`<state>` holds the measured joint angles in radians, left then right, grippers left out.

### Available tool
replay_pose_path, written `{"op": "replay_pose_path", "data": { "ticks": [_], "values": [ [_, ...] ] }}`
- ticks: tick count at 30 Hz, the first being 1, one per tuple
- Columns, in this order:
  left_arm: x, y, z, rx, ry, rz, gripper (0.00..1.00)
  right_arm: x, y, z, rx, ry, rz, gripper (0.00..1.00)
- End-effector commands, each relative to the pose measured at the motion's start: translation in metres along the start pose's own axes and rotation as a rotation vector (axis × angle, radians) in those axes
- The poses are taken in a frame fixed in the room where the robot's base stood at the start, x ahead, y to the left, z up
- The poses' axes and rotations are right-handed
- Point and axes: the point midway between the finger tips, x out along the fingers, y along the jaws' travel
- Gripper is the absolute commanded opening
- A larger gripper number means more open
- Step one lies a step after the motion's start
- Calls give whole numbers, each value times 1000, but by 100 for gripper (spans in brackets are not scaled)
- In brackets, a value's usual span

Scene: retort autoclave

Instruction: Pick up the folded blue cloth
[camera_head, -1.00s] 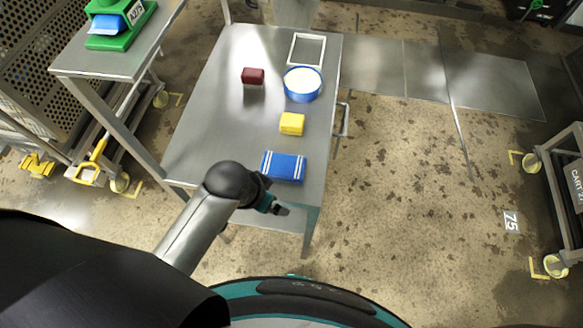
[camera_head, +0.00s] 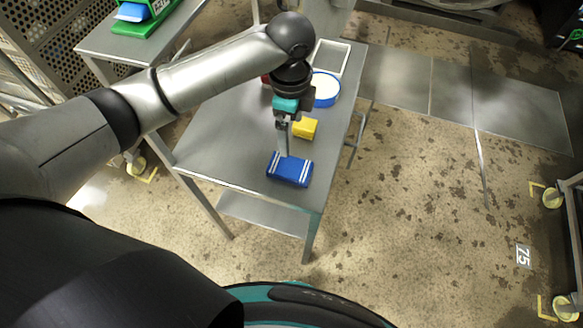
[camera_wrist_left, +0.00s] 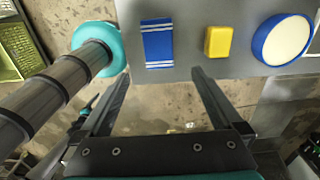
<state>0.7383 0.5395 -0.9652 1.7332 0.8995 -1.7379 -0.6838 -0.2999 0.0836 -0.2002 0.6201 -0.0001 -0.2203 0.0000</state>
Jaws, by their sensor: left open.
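The folded blue cloth (camera_head: 289,170) with white stripes lies flat near the front edge of the steel table (camera_head: 222,143). It also shows in the left wrist view (camera_wrist_left: 158,45), beyond the fingers. My left gripper (camera_head: 284,150) points down above the table, close to the far side of the cloth in the head view. In the left wrist view its two fingers (camera_wrist_left: 157,80) are spread apart with nothing between them. The gripper is apart from the cloth there. My right gripper is not in view.
A yellow block (camera_head: 306,128) lies just behind the cloth. A round blue-rimmed container (camera_head: 325,90) and a white frame (camera_head: 331,57) stand farther back. A dark red block (camera_head: 266,79) is mostly hidden by my arm. A green scale (camera_head: 148,20) stands on the left table.

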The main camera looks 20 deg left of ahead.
Motion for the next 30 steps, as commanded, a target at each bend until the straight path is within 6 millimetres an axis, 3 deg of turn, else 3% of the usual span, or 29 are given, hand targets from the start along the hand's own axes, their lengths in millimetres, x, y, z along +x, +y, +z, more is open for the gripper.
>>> {"op": "replay_pose_path", "data": {
  "ticks": [5, 15, 23, 30],
  "values": [
    [11, 0, 3, 10, -9, 8, 100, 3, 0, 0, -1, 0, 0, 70],
    [81, 0, 3, 8, -9, 6, 100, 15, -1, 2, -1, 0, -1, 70],
    [101, 0, 3, 9, -6, 3, 100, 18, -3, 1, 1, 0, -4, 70],
    [135, 4, 8, 8, -8, 4, 100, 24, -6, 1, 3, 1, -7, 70]
  ]
}}
